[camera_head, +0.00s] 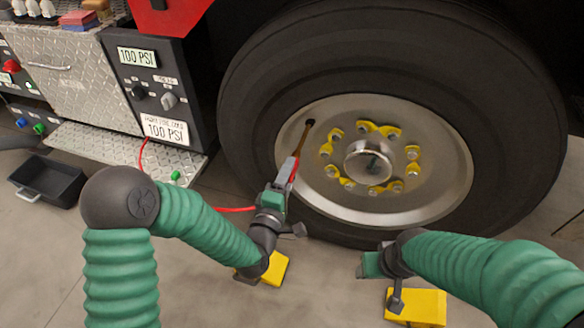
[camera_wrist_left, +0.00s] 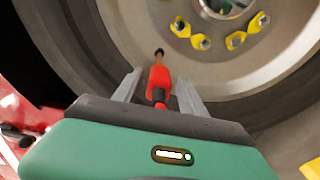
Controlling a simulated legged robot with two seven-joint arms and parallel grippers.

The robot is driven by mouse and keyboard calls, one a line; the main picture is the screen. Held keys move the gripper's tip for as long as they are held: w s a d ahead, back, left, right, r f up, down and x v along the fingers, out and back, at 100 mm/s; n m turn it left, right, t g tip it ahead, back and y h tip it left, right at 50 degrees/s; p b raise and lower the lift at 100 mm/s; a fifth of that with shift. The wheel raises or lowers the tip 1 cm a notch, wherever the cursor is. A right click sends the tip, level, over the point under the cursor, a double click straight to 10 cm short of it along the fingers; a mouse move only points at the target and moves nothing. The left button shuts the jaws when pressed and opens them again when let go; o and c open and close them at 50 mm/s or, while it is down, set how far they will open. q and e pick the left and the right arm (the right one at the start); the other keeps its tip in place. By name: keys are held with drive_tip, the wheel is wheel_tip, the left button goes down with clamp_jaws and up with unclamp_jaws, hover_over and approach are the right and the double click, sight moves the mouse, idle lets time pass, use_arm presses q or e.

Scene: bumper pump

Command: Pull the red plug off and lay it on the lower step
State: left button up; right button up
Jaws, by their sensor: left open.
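The red plug (camera_wrist_left: 158,82) sits on the end of a brass valve stem (camera_head: 304,138) that comes out of the wheel. My left gripper (camera_head: 289,172) is at the plug in the head view. In the left wrist view its two grey fingers (camera_wrist_left: 158,90) are open, one on each side of the plug. A red hose (camera_head: 236,209) shows beside the left gripper.
The large tyre (camera_head: 245,100) and steel rim with yellow lug markers (camera_head: 380,130) fill the middle. A panel (camera_head: 150,85) reads 100 PSI. A black tray (camera_head: 48,180) is on the floor. Yellow chocks (camera_head: 277,268) (camera_head: 425,306) lie near the arms.

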use_arm(q)
drive_tip(key=shift+x, duration=2)
drive_tip(key=shift+r, duration=0.1)
clamp_jaws()
idle(0.7)
drive_tip(key=shift+s, duration=0.1)
drive_tip(key=shift+p+v, duration=0.4)
drive_tip(key=shift+v, duration=2.5)
